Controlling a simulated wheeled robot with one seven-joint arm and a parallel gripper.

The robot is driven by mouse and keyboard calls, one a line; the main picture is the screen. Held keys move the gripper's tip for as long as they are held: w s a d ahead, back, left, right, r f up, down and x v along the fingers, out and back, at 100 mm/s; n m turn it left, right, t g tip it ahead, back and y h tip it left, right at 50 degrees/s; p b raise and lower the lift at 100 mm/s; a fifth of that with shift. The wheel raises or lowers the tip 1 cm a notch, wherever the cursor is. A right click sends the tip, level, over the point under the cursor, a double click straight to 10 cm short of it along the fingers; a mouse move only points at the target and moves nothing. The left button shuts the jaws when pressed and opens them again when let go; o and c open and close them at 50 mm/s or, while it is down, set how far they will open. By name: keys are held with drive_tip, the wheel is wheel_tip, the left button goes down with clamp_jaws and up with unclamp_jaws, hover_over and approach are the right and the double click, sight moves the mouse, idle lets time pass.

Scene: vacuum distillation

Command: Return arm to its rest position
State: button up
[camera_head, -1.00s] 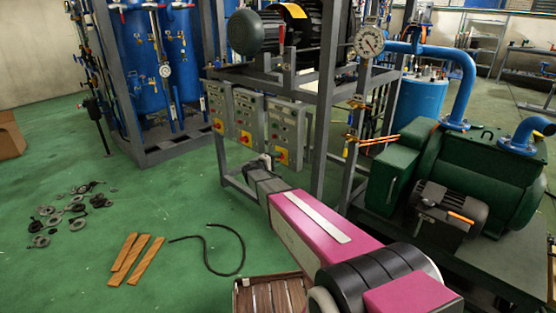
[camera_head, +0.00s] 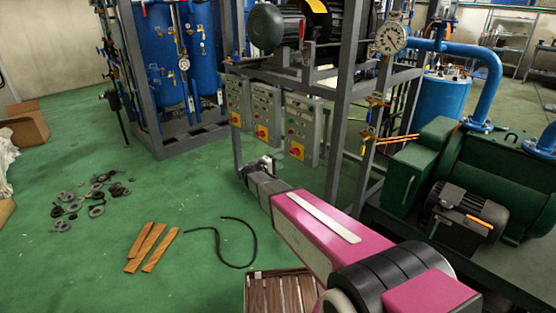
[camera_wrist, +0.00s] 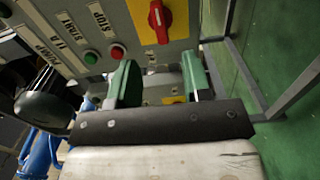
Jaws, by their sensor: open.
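My arm, pink with black rings, reaches forward from the lower right in the head view. My gripper (camera_head: 262,164) is at its far end, in front of and a little below the row of grey control boxes. In the wrist view, my gripper (camera_wrist: 160,80) shows two green fingers set well apart, with nothing held between them. A control box with a red rotary switch (camera_wrist: 159,18) on a yellow plate, and green and red buttons, fills the upper part of that view. The fingertips overlap the box's lower part in the picture; I cannot tell the distance.
Three control boxes (camera_head: 300,128) hang on a grey steel frame (camera_head: 340,140). A green pump (camera_head: 475,185) stands at right. Wooden strips (camera_head: 158,248), a black hose (camera_head: 222,250) and several metal rings (camera_head: 95,198) lie on the green floor. A slatted wooden crate (camera_head: 250,290) is below my arm. Floor at left centre is open.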

drive_tip(key=s+d+f+m+g+y, duration=0.2)
drive_tip(key=s+d+g, duration=0.25)
drive_tip(key=s, duration=0.35)
drive_tip(key=s+d+f+m+g+y, duration=0.2)
drive_tip(key=s+d+g, duration=0.1)
drive_tip(key=s+d, duration=0.35)
drive_tip(key=s+a+m+g+y, duration=0.3)
drive_tip(key=s+y, duration=0.7)
drive_tip(key=s, duration=0.7)
drive_tip(key=shift+s+f, duration=0.3)
drive_tip(key=shift+s, duration=0.1)
